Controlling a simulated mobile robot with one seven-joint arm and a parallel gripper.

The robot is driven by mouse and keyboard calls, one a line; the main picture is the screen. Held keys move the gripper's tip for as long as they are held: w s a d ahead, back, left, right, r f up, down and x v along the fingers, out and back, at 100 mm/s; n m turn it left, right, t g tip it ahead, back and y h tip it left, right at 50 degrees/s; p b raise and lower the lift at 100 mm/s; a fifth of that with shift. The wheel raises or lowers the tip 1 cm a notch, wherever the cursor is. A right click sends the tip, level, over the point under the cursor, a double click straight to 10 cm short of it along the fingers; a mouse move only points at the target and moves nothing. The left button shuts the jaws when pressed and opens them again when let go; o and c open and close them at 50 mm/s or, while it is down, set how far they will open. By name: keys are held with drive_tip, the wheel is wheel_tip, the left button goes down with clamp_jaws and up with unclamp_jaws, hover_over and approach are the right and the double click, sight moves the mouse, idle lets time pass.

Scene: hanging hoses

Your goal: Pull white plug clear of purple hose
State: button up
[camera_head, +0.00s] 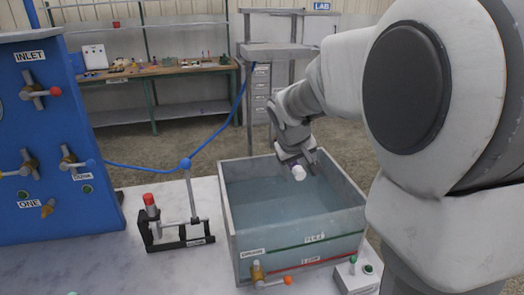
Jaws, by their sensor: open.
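The white plug (299,173) is a small pale piece above the water tank, just below my gripper. A small purple patch (292,164), probably the end of the purple hose, shows right beside it at the jaws. Most of the hose is not visible. My gripper (301,164) is open over the tank, with its jaws close around the purple patch and the plug. It is too small to tell whether the jaws touch either one, or how far the plug sits in the hose.
The glass tank (292,252) of water stands below my gripper. A blue valve panel (55,135) is at the left, with a blue hose (135,168) leading from it. A black clamp stand (176,240) stands left of the tank. A workbench (160,71) is behind.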

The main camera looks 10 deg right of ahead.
clamp_jaws()
idle(0.4)
drive_tip(key=shift+s+b, duration=0.3)
drive_tip(key=shift+s, duration=0.45)
idle(0.6)
drive_tip(key=shift+s+f+b, duration=0.1)
drive_tip(key=shift+s+b, duration=0.45)
drive_tip(key=shift+s, duration=1.6)
drive_tip(key=shift+s+r+p, duration=0.9)
drive_tip(key=shift+s+r, duration=0.6)
